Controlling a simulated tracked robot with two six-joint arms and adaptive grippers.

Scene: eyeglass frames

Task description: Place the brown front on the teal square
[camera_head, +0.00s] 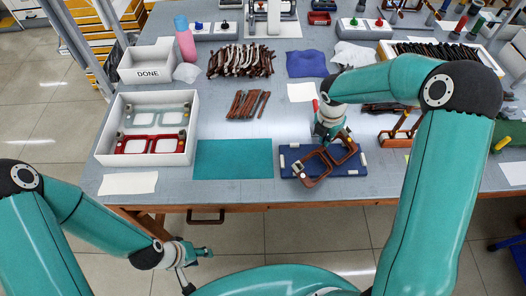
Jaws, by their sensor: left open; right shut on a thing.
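The brown front (314,181) is an eyeglass front with two open rims, tilted just above a blue block (345,167) with pale pegs. My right gripper (328,142) is shut on the brown front near its bridge, coming from above. Whether the front touches the block cannot be told. The teal square (233,159) lies flat and bare on the table just left of the blue block. My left gripper (197,252) is open and empty, low in front of the table's front edge.
A white tray (102,140) with a red frame front stands left of the teal square. Brown temple pieces (248,104) lie behind it. A white DONE box (147,72) stands further back. A wooden stand (399,131) is right of the blue block.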

